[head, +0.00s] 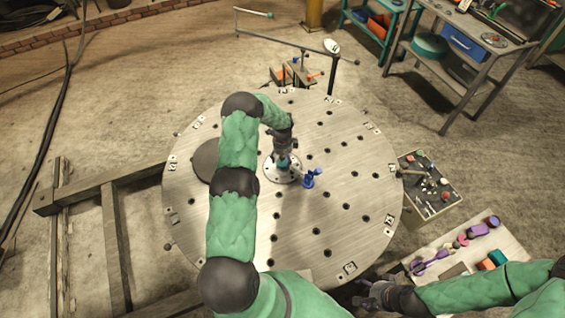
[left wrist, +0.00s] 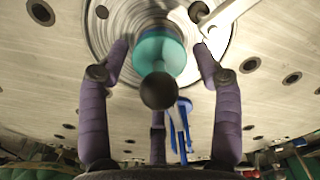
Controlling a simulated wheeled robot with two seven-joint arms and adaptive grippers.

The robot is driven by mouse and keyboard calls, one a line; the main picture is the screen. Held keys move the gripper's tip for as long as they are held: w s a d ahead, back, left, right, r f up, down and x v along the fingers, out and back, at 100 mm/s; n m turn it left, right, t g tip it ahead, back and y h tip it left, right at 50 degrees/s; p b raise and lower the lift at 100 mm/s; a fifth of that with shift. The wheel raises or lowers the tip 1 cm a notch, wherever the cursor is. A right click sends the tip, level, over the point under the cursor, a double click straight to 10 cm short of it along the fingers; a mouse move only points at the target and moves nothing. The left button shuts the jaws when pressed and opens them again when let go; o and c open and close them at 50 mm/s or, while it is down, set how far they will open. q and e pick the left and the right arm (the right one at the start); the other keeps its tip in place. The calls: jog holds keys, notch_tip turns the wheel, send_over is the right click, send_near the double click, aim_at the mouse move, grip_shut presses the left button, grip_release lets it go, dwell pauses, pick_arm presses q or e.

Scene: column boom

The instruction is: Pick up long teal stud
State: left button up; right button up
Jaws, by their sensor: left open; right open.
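The teal stud (left wrist: 160,52) stands out from a round metal flange in the left wrist view, with a dark rounded knob at its near end. A small teal part of it shows in the head view (head: 283,162). My left gripper (head: 284,153) is over the flange. In the left wrist view, the fingers of my left gripper (left wrist: 160,62) are open on both sides of the stud, with gaps between them and it. A third finger shows below. My right gripper (head: 368,297) is open and empty by the lower edge of the round table.
The flange (head: 274,175) sits on the round perforated table (head: 330,215). A blue clamp (head: 311,178) stands close at its right, and a dark disc (head: 206,160) lies to the left. A tool tray (head: 441,205) and a board with purple parts (head: 505,240) stand to the right.

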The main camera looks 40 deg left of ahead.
pick_arm(q)
jog(key=shift+a+f, duration=0.1)
jog(key=shift+f, duration=0.7)
jog(key=c, duration=1)
jog(key=shift+o, duration=0.2)
jog(key=shift+r, duration=0.15)
notch_tip(320, 180, up, 18)
